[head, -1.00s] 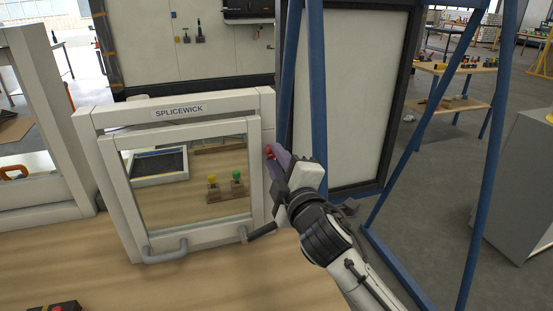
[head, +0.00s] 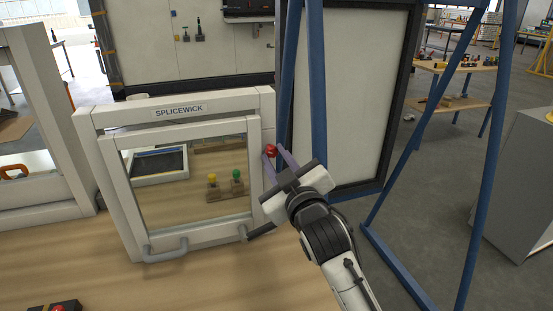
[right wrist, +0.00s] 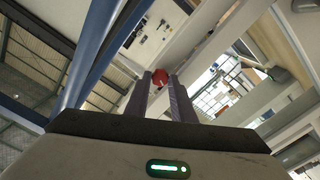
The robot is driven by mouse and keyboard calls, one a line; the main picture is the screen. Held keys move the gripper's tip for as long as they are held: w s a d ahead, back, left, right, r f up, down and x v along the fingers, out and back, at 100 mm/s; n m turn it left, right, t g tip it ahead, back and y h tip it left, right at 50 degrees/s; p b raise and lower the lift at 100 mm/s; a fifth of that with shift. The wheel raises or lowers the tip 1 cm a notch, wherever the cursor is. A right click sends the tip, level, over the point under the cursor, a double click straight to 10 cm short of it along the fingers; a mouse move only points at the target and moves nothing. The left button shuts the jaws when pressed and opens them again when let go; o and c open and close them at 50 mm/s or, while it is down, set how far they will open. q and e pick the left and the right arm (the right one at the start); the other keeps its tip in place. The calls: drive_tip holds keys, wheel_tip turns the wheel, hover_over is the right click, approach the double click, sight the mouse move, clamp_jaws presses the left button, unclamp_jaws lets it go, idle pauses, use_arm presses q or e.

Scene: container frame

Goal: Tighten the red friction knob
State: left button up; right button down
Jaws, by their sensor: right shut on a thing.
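The red friction knob (head: 270,150) sits on the right post of the white frame labelled SPLICEWICK (head: 262,103). It also shows in the right wrist view (right wrist: 160,77), between the tips of my two purple fingers. My right gripper (head: 275,157) reaches it from the lower right and is shut on the knob, with a finger on each side. The fingers hide part of the knob's sides. My left gripper is not in view.
The frame holds a sash with a clear pane (head: 190,180) and grey handles (head: 165,250) along its bottom. Blue posts (head: 318,90) and a pale panel (head: 365,95) stand close to my right arm.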

idle(0.3)
drive_tip(key=c, duration=1.5)
unclamp_jaws()
drive_tip(key=b+v, duration=0.1)
drive_tip(key=v, duration=0.9)
drive_tip(key=shift+s, duration=0.2)
